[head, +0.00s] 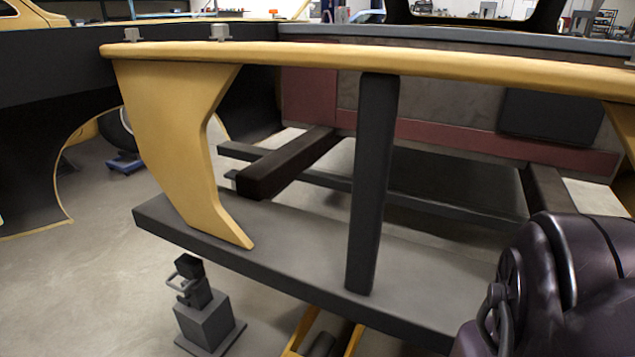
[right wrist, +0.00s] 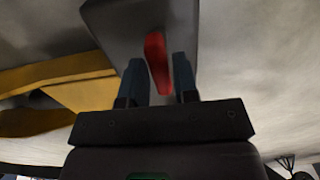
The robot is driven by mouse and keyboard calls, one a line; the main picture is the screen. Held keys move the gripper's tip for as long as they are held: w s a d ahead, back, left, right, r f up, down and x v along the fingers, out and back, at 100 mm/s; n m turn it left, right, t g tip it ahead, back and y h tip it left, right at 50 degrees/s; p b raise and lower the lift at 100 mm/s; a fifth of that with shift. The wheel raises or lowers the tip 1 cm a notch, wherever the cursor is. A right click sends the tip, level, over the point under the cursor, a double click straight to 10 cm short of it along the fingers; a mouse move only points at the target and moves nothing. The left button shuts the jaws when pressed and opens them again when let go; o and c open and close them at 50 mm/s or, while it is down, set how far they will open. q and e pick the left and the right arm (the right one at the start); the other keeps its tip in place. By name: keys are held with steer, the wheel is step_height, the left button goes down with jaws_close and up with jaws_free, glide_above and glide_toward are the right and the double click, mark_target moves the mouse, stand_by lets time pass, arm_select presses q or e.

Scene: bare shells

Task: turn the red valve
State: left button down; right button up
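The red valve handle (right wrist: 157,62) shows in the right wrist view as a slim, slightly tilted lever against a grey block (right wrist: 118,22). My right gripper (right wrist: 158,68) is open. Its two blue-grey fingers stand on either side of the handle, with the lever between them. I cannot tell whether either finger touches it. The red handle does not show in the head view. My left gripper is not in view, and my right gripper's fingers show only in the right wrist view.
A yellow-topped frame (head: 330,57) with a dark upright post (head: 371,190) and a grey lower beam (head: 285,262) crosses the head view. A small grey stand (head: 205,322) is on the floor at lower left. Open floor (head: 100,280) lies left of it.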

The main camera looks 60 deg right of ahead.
jaws_close()
